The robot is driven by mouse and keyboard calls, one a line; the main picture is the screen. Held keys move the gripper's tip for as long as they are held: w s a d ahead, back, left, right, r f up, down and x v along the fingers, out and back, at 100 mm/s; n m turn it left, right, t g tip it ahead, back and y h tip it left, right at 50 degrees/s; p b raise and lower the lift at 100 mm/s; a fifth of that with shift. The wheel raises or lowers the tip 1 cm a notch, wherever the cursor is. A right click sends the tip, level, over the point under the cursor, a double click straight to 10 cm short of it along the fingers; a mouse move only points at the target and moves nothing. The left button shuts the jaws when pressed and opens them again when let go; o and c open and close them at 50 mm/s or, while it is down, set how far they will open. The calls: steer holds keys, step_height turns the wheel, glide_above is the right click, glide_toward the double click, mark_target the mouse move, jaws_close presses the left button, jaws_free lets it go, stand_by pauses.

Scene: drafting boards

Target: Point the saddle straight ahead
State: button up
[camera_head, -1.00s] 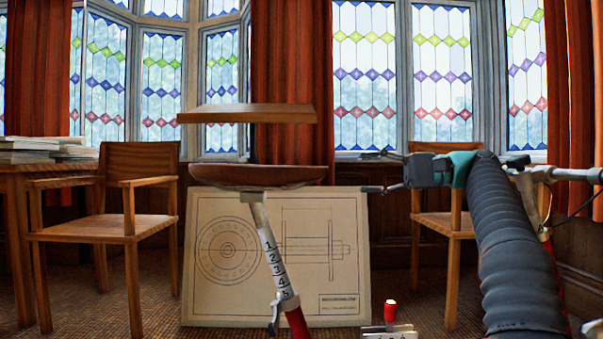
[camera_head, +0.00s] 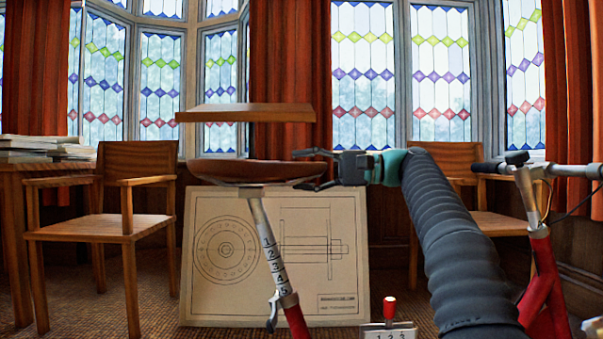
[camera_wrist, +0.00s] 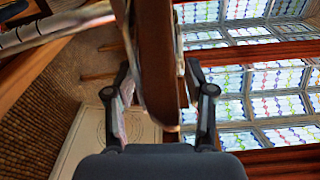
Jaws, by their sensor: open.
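The brown saddle (camera_head: 240,171) sits on a silver, numbered seat post (camera_head: 266,235) that leans and runs down into a red frame tube. It is seen nearly edge-on and stretches left to right; which way its nose points is hard to tell. My gripper (camera_head: 306,170) is at the saddle's right end, one finger above its edge and one below. In the wrist view the saddle (camera_wrist: 157,50) lies between the two spread fingers of my gripper (camera_wrist: 157,78), with gaps visible beside it. A lever (camera_head: 272,312) is on the post's lower part.
A flat wooden board (camera_head: 245,113) is close above the saddle. A drawing panel (camera_head: 340,230) stands behind the post. Handlebar parts and a red tube (camera_head: 545,285) are at right. A small red-knobbed numbered device (camera_head: 389,320) is low in front. Armchairs (camera_head: 130,225) stand behind.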

steer(key=shift+a, duration=0.35)
jaws_close()
